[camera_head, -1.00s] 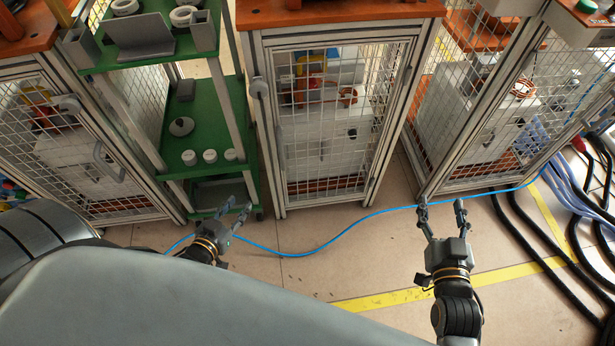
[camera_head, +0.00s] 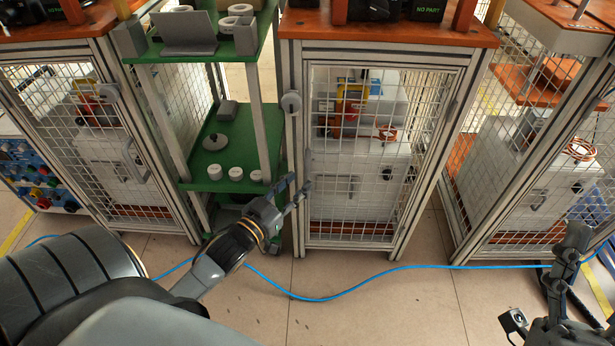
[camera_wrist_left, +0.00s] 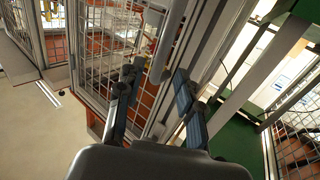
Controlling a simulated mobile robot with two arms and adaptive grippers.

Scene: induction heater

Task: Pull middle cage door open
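The middle cage door (camera_head: 375,150), a white wire mesh panel in a grey frame, is closed. My left gripper (camera_head: 298,187) is at the door's lower left edge, its fingers pointing toward the frame. In the left wrist view the left gripper's two fingers (camera_wrist_left: 153,92) are apart. A grey vertical bar (camera_wrist_left: 170,45), apparently the door handle, shows between and beyond the fingertips. Whether the fingers reach around it, I cannot tell. My right gripper (camera_head: 578,240) is at the lower right edge of the head view, partly cut off, away from the middle door.
A green shelf rack (camera_head: 232,140) stands close to the left of the middle cage. A left cage (camera_head: 110,150) and a right cage (camera_head: 540,180) flank it. A blue cable (camera_head: 400,268) lies across the floor in front. The floor before the middle door is otherwise clear.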

